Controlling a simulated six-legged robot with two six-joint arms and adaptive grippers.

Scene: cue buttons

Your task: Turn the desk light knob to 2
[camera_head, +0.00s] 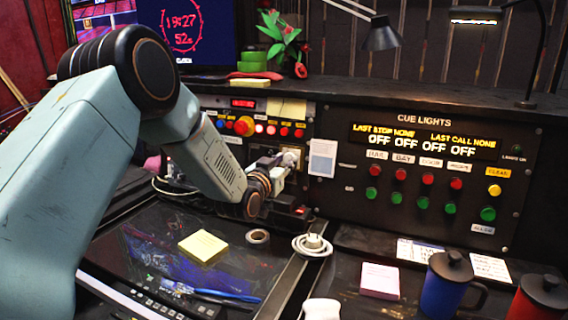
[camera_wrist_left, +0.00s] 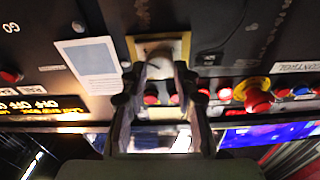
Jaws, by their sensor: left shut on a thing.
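The desk light knob (camera_wrist_left: 157,52) is a pale round knob on a yellowish square plate, upside down in the left wrist view. My left gripper (camera_wrist_left: 156,72) reaches up to it with its two fingers closed around the knob. In the head view my left gripper (camera_head: 288,160) is at the panel, left of a pale blue card, and mostly hides the knob. The number the knob points to cannot be read. A desk lamp (camera_head: 382,36) hangs over the panel and a second lamp (camera_head: 476,15) with a bright strip is at the upper right. My right gripper is not in view.
The pale card (camera_head: 322,158) is right beside the knob. Red buttons and a big red button (camera_head: 244,126) sit to the left on the panel. The cue lights panel (camera_head: 345,200) is to the right. Sticky notes (camera_head: 203,247), a tape roll and mugs stand on the desk below.

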